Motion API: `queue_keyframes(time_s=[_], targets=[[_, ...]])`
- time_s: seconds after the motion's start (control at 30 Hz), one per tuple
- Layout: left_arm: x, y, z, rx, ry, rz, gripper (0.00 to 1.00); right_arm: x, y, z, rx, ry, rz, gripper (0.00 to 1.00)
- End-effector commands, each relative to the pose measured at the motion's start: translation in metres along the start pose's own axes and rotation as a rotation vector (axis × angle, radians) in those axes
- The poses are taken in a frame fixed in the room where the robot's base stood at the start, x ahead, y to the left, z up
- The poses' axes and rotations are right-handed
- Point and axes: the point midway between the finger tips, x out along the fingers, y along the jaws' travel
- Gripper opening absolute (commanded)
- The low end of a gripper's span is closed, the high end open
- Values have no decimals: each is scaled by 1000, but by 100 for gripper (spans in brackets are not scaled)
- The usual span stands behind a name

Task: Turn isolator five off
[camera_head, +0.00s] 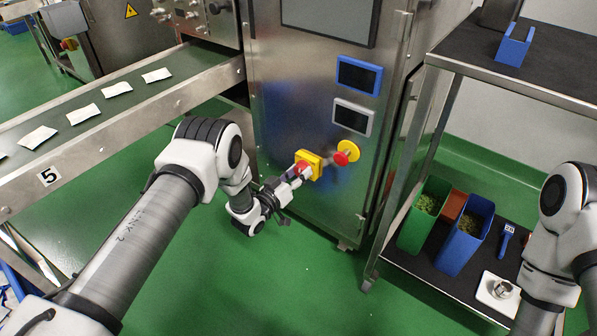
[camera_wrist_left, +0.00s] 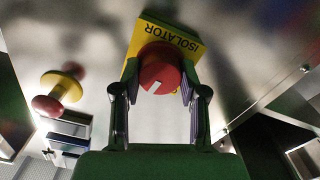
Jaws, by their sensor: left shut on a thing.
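The isolator is a red rotary knob (camera_wrist_left: 160,70) on a yellow plate (camera_wrist_left: 181,40) lettered "ISOLATOR", on the steel cabinet front. In the head view the yellow plate (camera_head: 314,161) shows at the cabinet's lower left. My left gripper (camera_wrist_left: 160,92) is shut on the red knob, one finger on each side. In the head view the left gripper (camera_head: 293,176) reaches the knob from the lower left and partly hides it. A white mark on the knob lies slanted in the wrist view. The number 5 label (camera_head: 49,176) is on the conveyor side. My right gripper is out of view.
A red emergency button on a yellow base (camera_head: 346,153) sits just right of the isolator. Above are two small panels, blue-framed (camera_head: 358,76) and grey-framed (camera_head: 352,117). A conveyor (camera_head: 150,104) with several teabags runs at left. A shelf rack (camera_head: 437,63) with bins stands at right.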

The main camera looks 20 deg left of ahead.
Motion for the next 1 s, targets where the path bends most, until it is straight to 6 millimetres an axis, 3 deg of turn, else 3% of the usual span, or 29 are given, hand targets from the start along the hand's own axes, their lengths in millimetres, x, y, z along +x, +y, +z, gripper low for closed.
queue_keyframes(time_s=[0.7, 1.0], targets=[[0, -1, -1, -669, 1, 0, 7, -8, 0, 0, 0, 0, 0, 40], [0, -1, -1, -872, 2, 1, 7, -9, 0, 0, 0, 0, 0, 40]])
